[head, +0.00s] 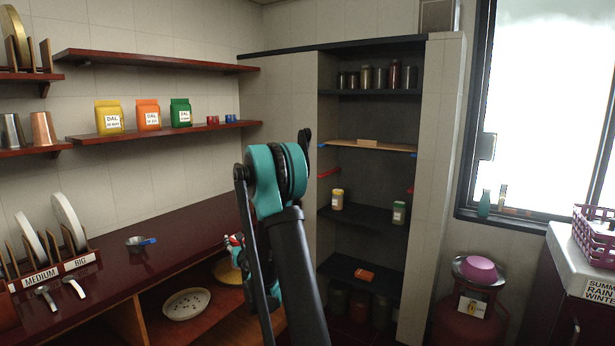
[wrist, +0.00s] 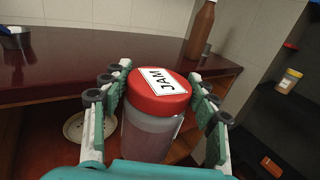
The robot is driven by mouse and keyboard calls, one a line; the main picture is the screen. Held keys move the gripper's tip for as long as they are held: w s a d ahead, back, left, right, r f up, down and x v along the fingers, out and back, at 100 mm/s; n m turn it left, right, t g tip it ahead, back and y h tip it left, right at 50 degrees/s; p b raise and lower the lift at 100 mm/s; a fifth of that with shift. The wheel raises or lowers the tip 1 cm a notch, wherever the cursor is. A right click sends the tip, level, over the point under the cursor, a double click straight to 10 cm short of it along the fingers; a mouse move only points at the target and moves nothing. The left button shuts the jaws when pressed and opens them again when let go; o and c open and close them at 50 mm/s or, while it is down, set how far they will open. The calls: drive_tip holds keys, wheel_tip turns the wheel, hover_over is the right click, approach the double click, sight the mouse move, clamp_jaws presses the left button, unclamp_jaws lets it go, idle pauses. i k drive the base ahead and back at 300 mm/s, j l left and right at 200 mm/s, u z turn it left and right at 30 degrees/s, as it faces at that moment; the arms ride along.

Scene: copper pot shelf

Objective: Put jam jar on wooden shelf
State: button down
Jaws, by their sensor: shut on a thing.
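The jam jar (wrist: 152,126) has a red lid with a white "JAM" label and a see-through body with dark contents. In the wrist view my gripper (wrist: 160,82) is shut on it, with one finger on each side. The jar is held upright or slightly tilted, in front of the dark red counter edge. In the head view my arm hides most of the gripper and jar. The wooden shelf (head: 392,148) is the light wood board in the dark alcove, right of my arm. A small wooden block (head: 367,142) sits on it near the middle.
Dark shelves above and below the board hold several jars (head: 366,77), a yellow-lidded jar (head: 337,199) and an orange packet (head: 365,275). The counter (head: 150,225) runs along the left. A brown bottle (wrist: 201,30) stands on it. The board's right part looks clear.

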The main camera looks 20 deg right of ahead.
sight(373, 142)
drive_tip(key=z, duration=1.4)
drive_tip(key=i+l+z, duration=0.15)
drive_tip(key=i+z, duration=0.15)
drive_tip(key=i, duration=0.25)
drive_tip(key=i+z, duration=0.3)
drive_tip(key=i, duration=0.55)
